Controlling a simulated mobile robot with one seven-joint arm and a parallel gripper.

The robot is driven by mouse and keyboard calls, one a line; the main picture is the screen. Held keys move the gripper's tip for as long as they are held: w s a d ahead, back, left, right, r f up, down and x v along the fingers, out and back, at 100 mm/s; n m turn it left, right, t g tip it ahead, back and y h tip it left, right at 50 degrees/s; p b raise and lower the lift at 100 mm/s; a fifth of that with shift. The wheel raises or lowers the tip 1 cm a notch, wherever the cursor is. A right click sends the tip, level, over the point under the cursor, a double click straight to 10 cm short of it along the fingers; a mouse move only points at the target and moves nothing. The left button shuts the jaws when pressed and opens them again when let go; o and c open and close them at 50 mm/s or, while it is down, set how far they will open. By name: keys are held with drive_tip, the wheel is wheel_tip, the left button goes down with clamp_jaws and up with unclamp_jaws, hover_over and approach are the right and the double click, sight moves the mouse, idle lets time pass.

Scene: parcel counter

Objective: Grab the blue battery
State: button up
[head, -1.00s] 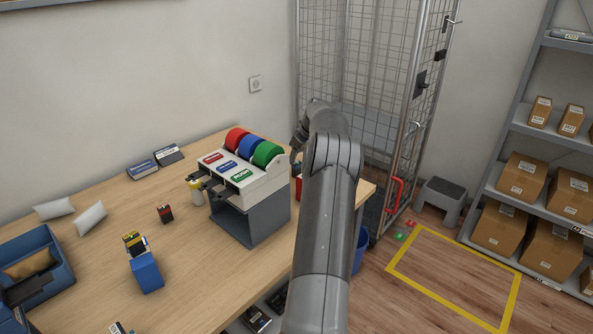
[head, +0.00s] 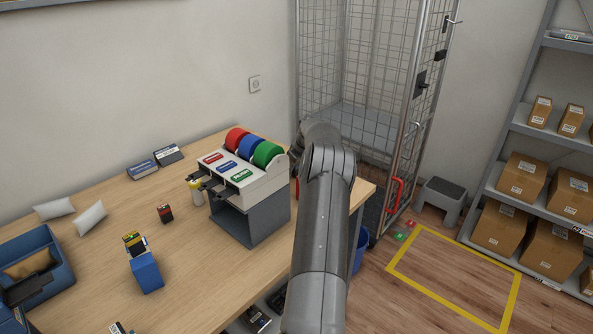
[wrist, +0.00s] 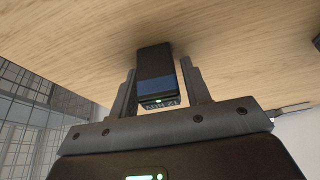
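A black battery (wrist: 155,62) with a dark blue band and small light print on its end shows in the wrist view, against the wooden table top. My gripper (wrist: 157,86) is open, with one finger on each side of it and a narrow gap seeming to show on both sides. I cannot tell whether a finger touches it. In the head view my arm hides the gripper and this battery.
A dispenser (head: 262,183) with red, blue and green rolls stands on the table (head: 100,262). A red-and-black battery (head: 165,213), a blue block (head: 147,273) and a blue tray (head: 58,262) lie left of it. A wire cage (head: 400,120) stands behind my arm.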

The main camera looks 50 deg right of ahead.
drive_tip(key=c, duration=0.7)
drive_tip(key=shift+c, duration=0.2)
